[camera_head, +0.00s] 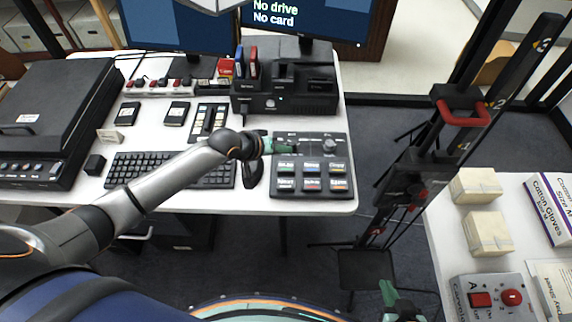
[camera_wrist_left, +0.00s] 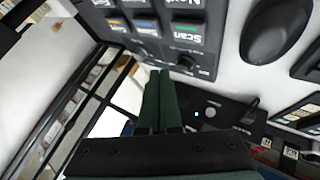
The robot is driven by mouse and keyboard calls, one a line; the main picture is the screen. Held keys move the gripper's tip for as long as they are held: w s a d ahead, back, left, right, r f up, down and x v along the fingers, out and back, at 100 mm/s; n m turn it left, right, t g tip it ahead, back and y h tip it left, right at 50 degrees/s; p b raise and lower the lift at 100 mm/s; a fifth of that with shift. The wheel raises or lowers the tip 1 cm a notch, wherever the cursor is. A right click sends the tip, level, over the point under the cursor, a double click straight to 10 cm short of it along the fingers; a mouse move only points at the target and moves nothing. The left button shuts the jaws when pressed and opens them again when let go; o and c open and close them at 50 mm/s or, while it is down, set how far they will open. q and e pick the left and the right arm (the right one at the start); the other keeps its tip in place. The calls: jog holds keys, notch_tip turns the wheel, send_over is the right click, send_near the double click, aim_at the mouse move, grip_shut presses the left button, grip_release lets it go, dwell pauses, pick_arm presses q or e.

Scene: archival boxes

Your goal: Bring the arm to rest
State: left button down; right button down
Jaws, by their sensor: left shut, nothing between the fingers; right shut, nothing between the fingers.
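My left arm reaches in from the left across the white desk in the head view. Its gripper (camera_head: 284,147) is shut and empty, at the upper left part of the button panel (camera_head: 311,185). In the left wrist view the two dark green fingers (camera_wrist_left: 158,80) lie together, pointing towards the panel, whose Scan button (camera_wrist_left: 188,34) shows beyond them. I cannot tell whether the fingertips touch the panel. My right gripper (camera_head: 390,294) shows at the bottom of the head view, low in front of the floor, shut and apart from both tables; its tips are small in the picture.
A keyboard (camera_head: 130,168), a black mouse (camera_head: 252,173), a black scanner (camera_head: 60,110) and a drive dock (camera_head: 285,97) crowd the desk. On the right table are cream boxes (camera_head: 487,232), a Cotton Gloves box (camera_head: 550,208) and a grey button box (camera_head: 497,298). A black stand (camera_head: 410,180) rises between.

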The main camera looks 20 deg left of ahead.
pick_arm(q)
jog(key=shift+s+f, duration=0.1)
dwell(0.3)
jog(key=shift+m+h, duration=0.3)
jog(key=shift+m, duration=0.3)
jog(key=s+d+f, duration=0.2)
jog(key=s, duration=0.1)
jog(key=s+f, duration=0.1)
jog(key=shift+s+d+f, duration=0.1)
jog(key=shift+s+d, duration=0.25)
jog(key=shift+d, duration=0.05)
jog(key=shift+m+t, duration=0.3)
jog(key=shift+m, duration=0.2)
jog(key=s, duration=0.1)
jog(key=s+f, duration=0.1)
jog(key=s, duration=0.1)
jog(key=s+d+f, duration=0.1)
jog(key=s, duration=0.1)
jog(key=shift+s+f, duration=0.2)
jog(key=shift+s, duration=0.05)
jog(key=s+a+f+m+y, duration=0.1)
jog(key=s+a, duration=0.1)
jog(key=s, duration=0.5)
jog(key=s+a+f+m+t+y, duration=0.1)
jog(key=s+a+f+y, duration=0.1)
jog(key=s, duration=0.5)
jog(key=shift+a+f, duration=0.2)
jog(key=shift+a, duration=0.15)
jog(key=shift+s, duration=0.1)
